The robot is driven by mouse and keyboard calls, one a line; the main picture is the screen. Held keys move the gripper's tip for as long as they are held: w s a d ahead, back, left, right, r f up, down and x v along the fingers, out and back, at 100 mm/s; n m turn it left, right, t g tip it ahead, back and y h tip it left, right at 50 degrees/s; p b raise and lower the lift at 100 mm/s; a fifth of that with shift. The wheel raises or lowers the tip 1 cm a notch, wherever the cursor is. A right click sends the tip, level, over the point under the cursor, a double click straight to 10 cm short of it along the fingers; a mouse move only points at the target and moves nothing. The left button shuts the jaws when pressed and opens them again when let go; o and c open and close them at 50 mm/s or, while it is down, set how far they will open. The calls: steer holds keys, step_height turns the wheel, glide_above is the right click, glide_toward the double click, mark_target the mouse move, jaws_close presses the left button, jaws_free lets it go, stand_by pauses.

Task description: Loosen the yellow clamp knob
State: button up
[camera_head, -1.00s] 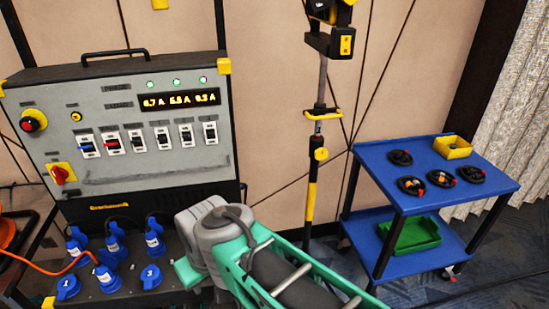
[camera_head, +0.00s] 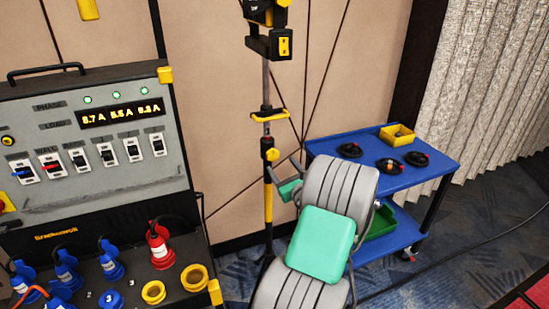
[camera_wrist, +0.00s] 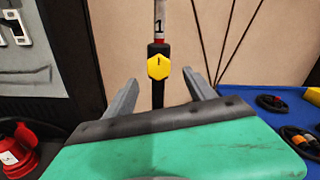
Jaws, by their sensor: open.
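The yellow clamp knob (camera_wrist: 158,67) is on a black collar of the upright stand (camera_head: 268,210), below a silver tube marked 1. In the head view the knob (camera_head: 272,154) sits partway up the stand, under a yellow handle (camera_head: 270,116). My gripper (camera_wrist: 160,77) is open and empty. In the wrist view its two grey fingers appear on either side of the knob, pointing towards it. I see no contact, and the remaining distance is hard to judge. In the head view my arm covers much of my gripper.
A power distribution box (camera_head: 90,165) with switches and plugs stands left; a red plug (camera_head: 160,248) is near its right side. A blue cart (camera_head: 440,168) with coiled cables and a yellow bin (camera_head: 397,137) stands right of the stand. The wall is close behind.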

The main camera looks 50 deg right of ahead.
mark_target(274, 156)
steer(key=p+x, duration=0.1)
steer(key=x, duration=0.6)
steer(key=shift+a, duration=0.15)
steer(key=c, duration=1.4)
